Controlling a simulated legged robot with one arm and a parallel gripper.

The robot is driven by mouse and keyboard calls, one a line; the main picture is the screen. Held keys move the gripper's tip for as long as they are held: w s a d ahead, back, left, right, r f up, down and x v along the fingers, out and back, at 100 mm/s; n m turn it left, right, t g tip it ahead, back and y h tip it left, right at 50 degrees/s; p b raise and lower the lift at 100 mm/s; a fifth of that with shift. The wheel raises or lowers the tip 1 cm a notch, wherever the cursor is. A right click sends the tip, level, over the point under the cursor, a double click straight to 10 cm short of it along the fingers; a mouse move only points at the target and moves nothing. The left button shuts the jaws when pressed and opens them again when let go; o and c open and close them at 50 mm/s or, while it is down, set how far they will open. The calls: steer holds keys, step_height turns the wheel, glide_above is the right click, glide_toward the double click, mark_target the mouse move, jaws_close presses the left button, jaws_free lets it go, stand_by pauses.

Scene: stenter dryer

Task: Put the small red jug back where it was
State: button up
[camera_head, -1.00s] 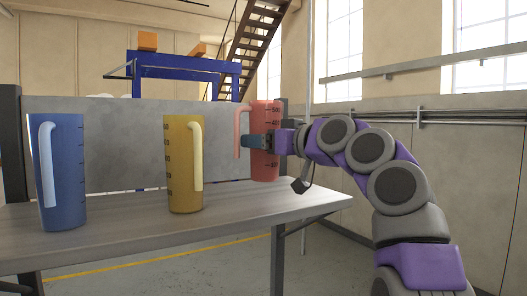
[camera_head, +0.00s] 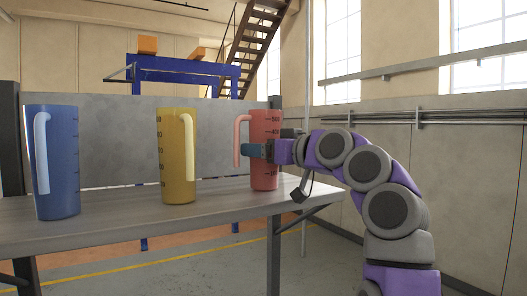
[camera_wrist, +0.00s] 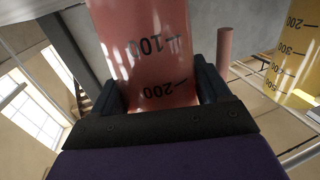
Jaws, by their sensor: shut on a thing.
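The red jug (camera_head: 264,168) is upright at the right end of the grey table (camera_head: 130,226), its handle to the left. Its base appears at the tabletop level; I cannot tell whether it touches. My gripper (camera_head: 258,150) is shut on the red jug's body. In the wrist view the red jug (camera_wrist: 145,55) fills the space between the two dark fingers, with its scale marks upside down. The jug's far end is cut off there.
A yellow jug (camera_head: 175,160) stands mid-table, left of the red one. A blue jug (camera_head: 62,165) stands at the far left. A grey panel (camera_head: 110,130) rises behind the table. Bare tabletop lies between the jugs.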

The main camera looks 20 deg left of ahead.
steer(key=o, duration=0.7)
steer(key=shift+w+d+f, duration=0.15)
steer(key=shift+d+f, duration=0.05)
steer(key=shift+d, duration=0.15)
steer(key=shift+c, duration=0.2)
steer(key=o, duration=0.3)
steer(key=shift+w+d, duration=0.15)
steer(key=shift+d, duration=0.2)
steer(key=shift+o, duration=0.7)
steer(key=shift+a+r, duration=0.1)
steer(key=shift+r, duration=0.05)
steer(key=shift+a, duration=0.45)
steer(key=b+v, duration=0.4)
steer(key=v, duration=0.8)
steer(key=shift+d, duration=0.25)
steer(key=shift+a, duration=0.15)
